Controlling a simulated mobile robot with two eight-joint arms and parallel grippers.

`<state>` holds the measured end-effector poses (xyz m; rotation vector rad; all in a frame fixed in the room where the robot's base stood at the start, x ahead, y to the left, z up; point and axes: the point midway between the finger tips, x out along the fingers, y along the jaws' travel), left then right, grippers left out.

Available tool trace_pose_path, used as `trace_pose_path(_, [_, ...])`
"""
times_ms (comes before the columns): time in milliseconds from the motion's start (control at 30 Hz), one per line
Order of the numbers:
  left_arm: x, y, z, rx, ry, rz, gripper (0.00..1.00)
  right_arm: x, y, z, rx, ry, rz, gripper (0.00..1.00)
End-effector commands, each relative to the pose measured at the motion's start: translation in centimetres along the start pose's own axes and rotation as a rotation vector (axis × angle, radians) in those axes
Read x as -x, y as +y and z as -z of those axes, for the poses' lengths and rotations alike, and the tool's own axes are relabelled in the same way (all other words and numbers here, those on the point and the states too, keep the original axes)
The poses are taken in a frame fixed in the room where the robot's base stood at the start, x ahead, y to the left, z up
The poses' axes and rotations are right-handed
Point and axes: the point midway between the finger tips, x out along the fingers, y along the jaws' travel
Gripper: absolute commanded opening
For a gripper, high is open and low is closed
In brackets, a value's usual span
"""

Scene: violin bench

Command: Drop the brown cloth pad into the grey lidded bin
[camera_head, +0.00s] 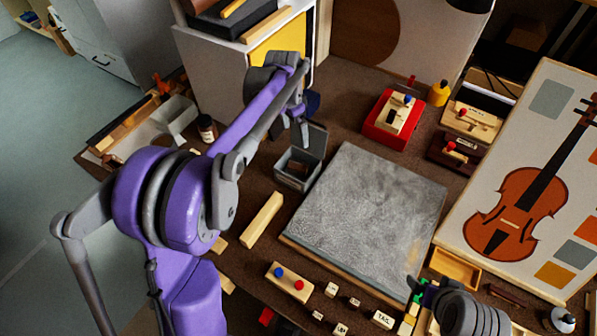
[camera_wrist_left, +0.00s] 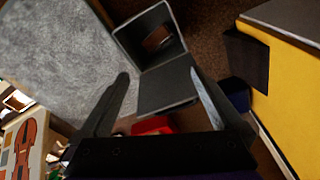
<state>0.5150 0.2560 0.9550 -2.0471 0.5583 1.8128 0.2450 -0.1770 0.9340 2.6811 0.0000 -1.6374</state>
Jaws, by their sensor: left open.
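The grey lidded bin (camera_head: 291,182) stands on the bench left of the grey mat, with its lid (camera_head: 317,140) raised at the back. In the left wrist view the open bin (camera_wrist_left: 125,40) shows beyond its lid (camera_wrist_left: 165,88). A brown piece that looks like the cloth pad (camera_head: 298,166) lies inside the bin; it also shows in the left wrist view (camera_wrist_left: 158,38). My left gripper (camera_head: 300,128) is open and empty above the lid side of the bin. My right gripper (camera_head: 413,287) is at the lower right; its jaws are unclear.
A grey mat (camera_head: 365,205) fills the bench middle. A red tray (camera_head: 393,122) stands behind it, and a violin board (camera_head: 515,190) leans at right. A white and yellow cabinet (camera_head: 220,75) stands close behind my left arm. A small jar (camera_head: 207,128) is left of the bin.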

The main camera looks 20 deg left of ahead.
Motion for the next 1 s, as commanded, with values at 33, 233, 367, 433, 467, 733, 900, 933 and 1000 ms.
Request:
trace_pose_path(33, [1.1, 0.0, 0.0, 0.001, 0.0, 0.0, 1.0, 0.1, 0.0, 0.1, 0.0, 0.001, 0.0, 0.91])
trace_pose_path(233, [3.8, 0.0, 0.0, 0.001, 0.0, 0.0, 1.0, 0.2, 0.0, 0.2, 0.0, 0.002, 0.0, 0.91])
trace_pose_path(367, [4.3, 0.0, 0.0, 0.001, 0.0, 0.0, 1.0, 0.2, 0.0, 0.2, 0.0, 0.002, 0.0, 0.91])
trace_pose_path(433, [4.4, 0.0, 0.0, 0.001, 0.0, 0.0, 1.0, 0.2, 0.0, 0.2, 0.0, 0.002, 0.0, 0.91])
trace_pose_path(467, [4.4, 0.0, 0.0, 0.001, 0.0, 0.0, 1.0, 0.2, 0.0, 0.2, 0.0, 0.002, 0.0, 0.91])
trace_pose_path(733, [4.4, 0.0, 0.0, 0.001, 0.0, 0.0, 1.0, 0.2, 0.0, 0.2, 0.0, 0.002, 0.0, 0.91])
trace_pose_path(900, [4.7, 0.7, -0.4, 0.012, 0.006, 0.007, 1.0, 0.2, 0.0, 0.2, 0.0, 0.002, 0.0, 0.91])
trace_pose_path(933, [4.8, 1.1, -0.6, 0.021, 0.01, 0.012, 1.0, 0.2, 0.0, 0.2, 0.0, 0.002, 0.0, 0.91])
trace_pose_path(1000, [5.3, 2.4, -1.5, 0.048, 0.023, 0.027, 1.0, 0.2, 0.0, 0.2, 0.0, 0.002, 0.0, 0.91])
